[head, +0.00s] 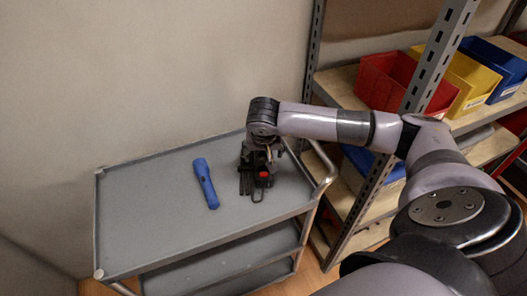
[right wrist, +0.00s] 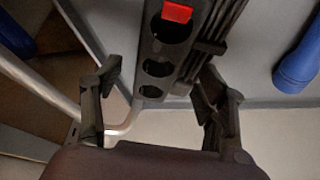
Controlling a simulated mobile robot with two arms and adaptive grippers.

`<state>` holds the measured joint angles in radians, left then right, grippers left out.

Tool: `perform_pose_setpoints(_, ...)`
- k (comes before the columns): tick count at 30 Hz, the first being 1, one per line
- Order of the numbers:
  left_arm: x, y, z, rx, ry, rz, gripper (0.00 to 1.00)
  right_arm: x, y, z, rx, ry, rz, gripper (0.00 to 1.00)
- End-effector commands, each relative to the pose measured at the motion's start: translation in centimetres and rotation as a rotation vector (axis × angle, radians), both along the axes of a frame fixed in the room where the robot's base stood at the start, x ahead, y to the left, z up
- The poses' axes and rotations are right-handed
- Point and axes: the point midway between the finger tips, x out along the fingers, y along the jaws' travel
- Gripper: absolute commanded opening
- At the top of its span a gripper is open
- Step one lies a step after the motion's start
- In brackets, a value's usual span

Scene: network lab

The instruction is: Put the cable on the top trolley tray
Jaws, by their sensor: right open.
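The cable (head: 263,182) looks like a black socket strip with round holes, a red switch and a black cord alongside. It lies on the right part of the grey top trolley tray (head: 150,215). It also shows in the right wrist view (right wrist: 160,52), running up from between the fingers. My right gripper (head: 262,158) is above the cable and hides part of it in the head view. In the right wrist view its fingers (right wrist: 160,80) are open, one on each side of the strip, with gaps between. My left gripper is not in view.
A blue flashlight (head: 206,183) lies on the tray left of the cable. The trolley's handle (head: 325,170) is at the right. A metal shelf post (head: 400,125) and shelves with red (head: 388,80), yellow and blue bins stand at the right. The tray's left part is clear.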

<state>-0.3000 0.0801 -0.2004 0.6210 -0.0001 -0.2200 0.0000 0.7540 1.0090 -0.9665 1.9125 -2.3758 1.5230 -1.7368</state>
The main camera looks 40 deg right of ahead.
Motion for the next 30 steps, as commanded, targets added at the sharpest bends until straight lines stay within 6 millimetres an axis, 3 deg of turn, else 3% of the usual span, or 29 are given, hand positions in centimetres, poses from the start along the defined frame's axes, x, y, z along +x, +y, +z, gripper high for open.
perform_pose_setpoints(1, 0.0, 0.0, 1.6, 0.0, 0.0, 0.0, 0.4, -0.3, 0.3, 2.0, 0.001, -0.003, 0.002, 0.66)
perform_pose_setpoints(3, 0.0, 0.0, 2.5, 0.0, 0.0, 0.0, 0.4, -0.8, 0.7, 3.5, 0.0, -0.002, 0.002, 0.66)
perform_pose_setpoints(12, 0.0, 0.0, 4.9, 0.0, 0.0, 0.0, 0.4, -2.4, 1.8, 7.6, 0.001, -0.001, 0.0, 0.66)
perform_pose_setpoints(30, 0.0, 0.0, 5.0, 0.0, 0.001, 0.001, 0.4, -2.7, 2.0, 8.1, 0.001, -0.001, 0.0, 0.66)
